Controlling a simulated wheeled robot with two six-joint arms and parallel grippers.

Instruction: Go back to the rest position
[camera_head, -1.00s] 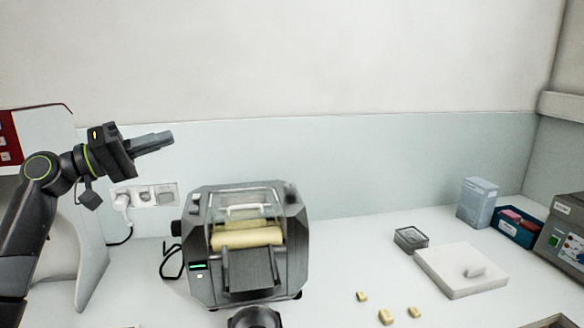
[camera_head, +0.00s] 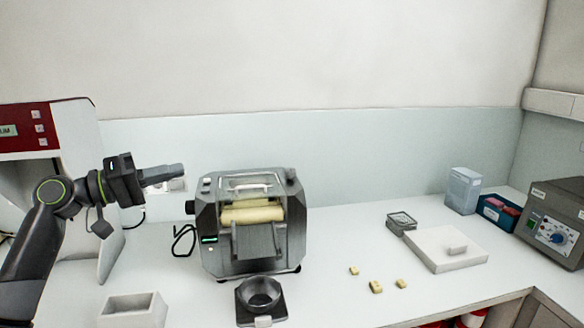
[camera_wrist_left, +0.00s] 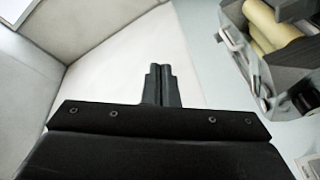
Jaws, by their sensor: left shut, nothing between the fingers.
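My left gripper (camera_head: 164,175) is raised at the left of the head view, pointing right. It is shut and empty, and its closed fingers also show in the left wrist view (camera_wrist_left: 160,84). The grey mill (camera_head: 252,225) with cream rollers stands on the worktop to the right of the gripper, apart from it. Part of the mill also shows at the upper right of the left wrist view (camera_wrist_left: 285,40). My right gripper is in neither view.
A dark bowl on a square base (camera_head: 262,296) stands before the mill, a white open box (camera_head: 133,312) to its left. Several yellowish pieces (camera_head: 376,287), a white slab (camera_head: 432,248), and boxes (camera_head: 462,190) lie to the right. A red-and-white machine (camera_head: 70,150) stands behind my left arm.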

